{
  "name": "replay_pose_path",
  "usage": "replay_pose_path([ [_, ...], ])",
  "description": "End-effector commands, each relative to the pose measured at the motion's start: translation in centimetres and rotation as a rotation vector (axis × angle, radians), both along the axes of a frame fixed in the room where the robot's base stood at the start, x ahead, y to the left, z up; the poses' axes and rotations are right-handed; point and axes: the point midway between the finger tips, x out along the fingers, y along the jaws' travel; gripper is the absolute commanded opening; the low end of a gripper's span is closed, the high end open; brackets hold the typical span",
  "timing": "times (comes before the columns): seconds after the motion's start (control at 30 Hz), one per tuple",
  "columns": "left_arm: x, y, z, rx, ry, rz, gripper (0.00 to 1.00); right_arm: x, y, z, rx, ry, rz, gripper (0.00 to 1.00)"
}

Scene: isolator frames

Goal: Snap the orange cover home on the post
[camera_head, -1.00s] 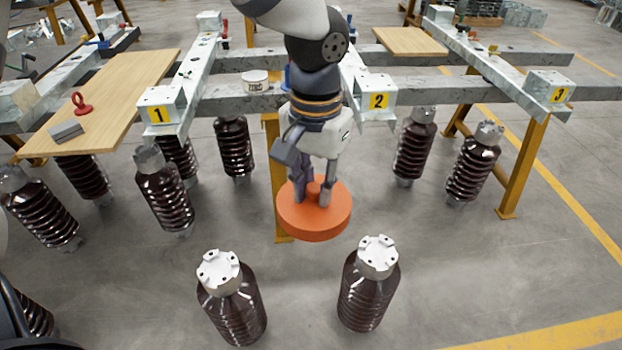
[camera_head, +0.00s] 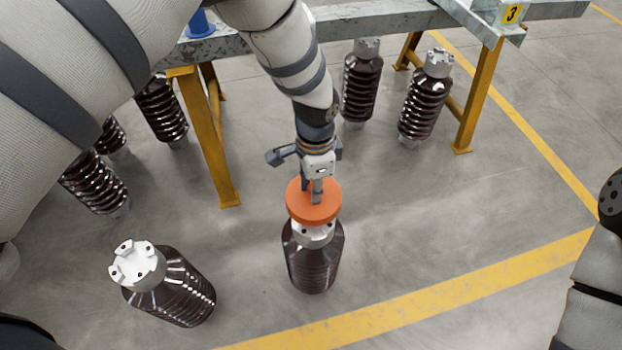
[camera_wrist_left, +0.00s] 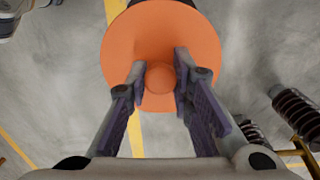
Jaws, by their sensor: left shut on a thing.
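The orange cover (camera_head: 325,212) is a round disc with a knob. My left gripper (camera_head: 313,190) is shut on the knob from above. In the left wrist view the fingers (camera_wrist_left: 160,70) stand on both sides of the knob, with the orange disc (camera_wrist_left: 123,45) beyond. Below the cover is a dark ribbed post (camera_head: 313,265) with a pale metal cap, standing upright on the floor. The cover hides the back of the cap, whose front edge shows under the disc. I cannot tell whether cover and cap touch. My right gripper is out of view.
Another ribbed post (camera_head: 178,290) with a bare notched cap stands to the left. A steel frame on yellow legs (camera_head: 210,140) runs behind, with several more posts near it. A yellow floor line (camera_head: 430,295) crosses in front. Open floor lies between the posts.

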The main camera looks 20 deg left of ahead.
Motion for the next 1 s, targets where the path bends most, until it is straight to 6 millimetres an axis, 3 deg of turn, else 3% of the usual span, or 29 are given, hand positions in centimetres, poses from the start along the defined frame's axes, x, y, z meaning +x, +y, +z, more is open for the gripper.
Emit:
replay_pose_path([
  [0.27,-0.1,0.0,-0.8,-0.003,0.006,-0.014,0.0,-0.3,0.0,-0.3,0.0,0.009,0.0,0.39],
  [0.7,-0.2,0.0,-5.7,-0.003,0.009,-0.013,0.0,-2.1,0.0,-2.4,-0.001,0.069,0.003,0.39],
  [1.0,0.0,0.0,-5.8,-0.003,0.002,-0.013,0.0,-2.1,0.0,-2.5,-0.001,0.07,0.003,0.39],
])
